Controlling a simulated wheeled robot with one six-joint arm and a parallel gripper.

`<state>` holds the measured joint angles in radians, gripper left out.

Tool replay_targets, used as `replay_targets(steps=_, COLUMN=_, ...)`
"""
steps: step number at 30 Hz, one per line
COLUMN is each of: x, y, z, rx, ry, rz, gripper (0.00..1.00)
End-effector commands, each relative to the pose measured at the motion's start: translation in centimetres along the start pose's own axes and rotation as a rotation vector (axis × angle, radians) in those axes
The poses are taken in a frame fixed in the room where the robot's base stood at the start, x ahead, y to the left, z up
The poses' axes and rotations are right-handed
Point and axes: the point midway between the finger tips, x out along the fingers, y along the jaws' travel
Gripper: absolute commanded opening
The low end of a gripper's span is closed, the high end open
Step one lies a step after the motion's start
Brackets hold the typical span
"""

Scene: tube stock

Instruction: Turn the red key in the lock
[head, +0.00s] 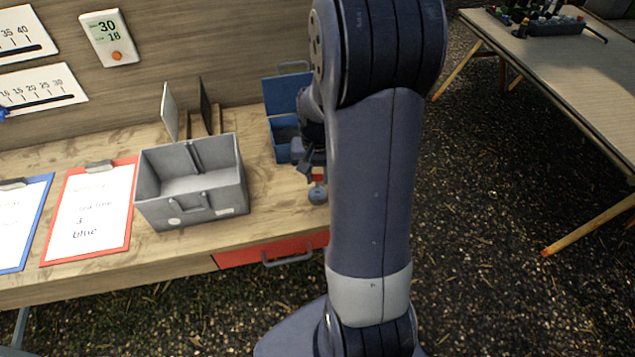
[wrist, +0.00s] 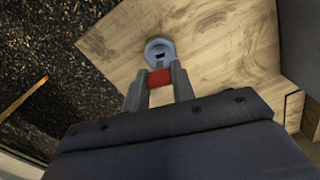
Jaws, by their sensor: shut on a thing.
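The red key (wrist: 159,78) is between the two fingertips of my gripper (wrist: 158,72) in the wrist view, and the gripper is shut on it. The lock (wrist: 160,47) is a round grey piece with a dark slot, just beyond the fingertips. In the head view the lock (head: 318,194) stands near the worktop's front edge, with a bit of the red key (head: 319,177) above it. My gripper (head: 309,170) is partly hidden by my arm there. I cannot tell whether the key's tip is in the slot.
A blue box (head: 283,139) with its lid up stands behind the lock. An open grey bin (head: 192,208) and a red clipboard (head: 70,257) are to the left on the worktop. A red drawer (head: 245,258) is below. Another table (head: 560,80) stands right.

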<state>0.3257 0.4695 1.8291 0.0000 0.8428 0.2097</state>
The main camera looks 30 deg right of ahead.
Motion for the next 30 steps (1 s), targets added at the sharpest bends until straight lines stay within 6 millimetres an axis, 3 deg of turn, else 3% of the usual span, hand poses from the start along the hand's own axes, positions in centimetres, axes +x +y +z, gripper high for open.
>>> replay_targets(steps=6, x=-4.0, y=0.0, z=-0.1, rx=0.000, ry=0.005, rz=-0.001, gripper=0.00)
replay_targets(steps=12, x=-5.7, y=0.0, z=0.0, rx=-0.001, ry=0.001, rz=0.000, gripper=0.00)
replay_targets(steps=17, x=-5.1, y=0.0, z=0.0, rx=-0.003, ry=-0.001, rz=0.000, gripper=0.00)
replay_targets(steps=30, x=-0.3, y=-0.1, z=0.0, rx=-0.019, ry=-0.001, rz=0.000, gripper=0.00)
